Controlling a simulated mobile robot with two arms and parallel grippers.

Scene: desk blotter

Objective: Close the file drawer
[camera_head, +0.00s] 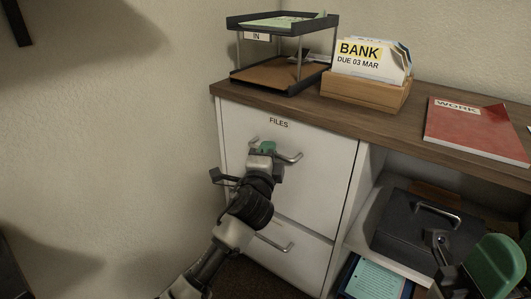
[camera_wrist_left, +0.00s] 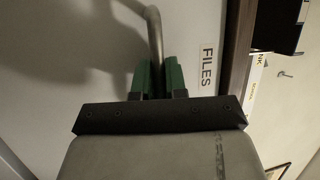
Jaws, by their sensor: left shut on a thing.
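The file drawer (camera_head: 325,175) is the upper white front under the label FILES, which also shows in the left wrist view (camera_wrist_left: 207,67). Its front looks about flush with the cabinet; I cannot tell whether a small gap is left. My left gripper (camera_head: 268,147) is at its metal handle (camera_head: 291,158). In the left wrist view, the green fingers (camera_wrist_left: 159,75) are on either side of the handle bar (camera_wrist_left: 154,30), shut on it. Part of the handle is hidden by the gripper. What seems to be my right gripper (camera_head: 490,268) is cut off at lower right.
A lower drawer with a handle (camera_head: 275,244) is below. The desktop holds a tray stand (camera_head: 262,77), a wooden card box (camera_head: 365,92) and a red WORK folder (camera_head: 475,128). A dark cash box (camera_head: 410,222) sits on the open shelf at right. The space left of the cabinet is clear.

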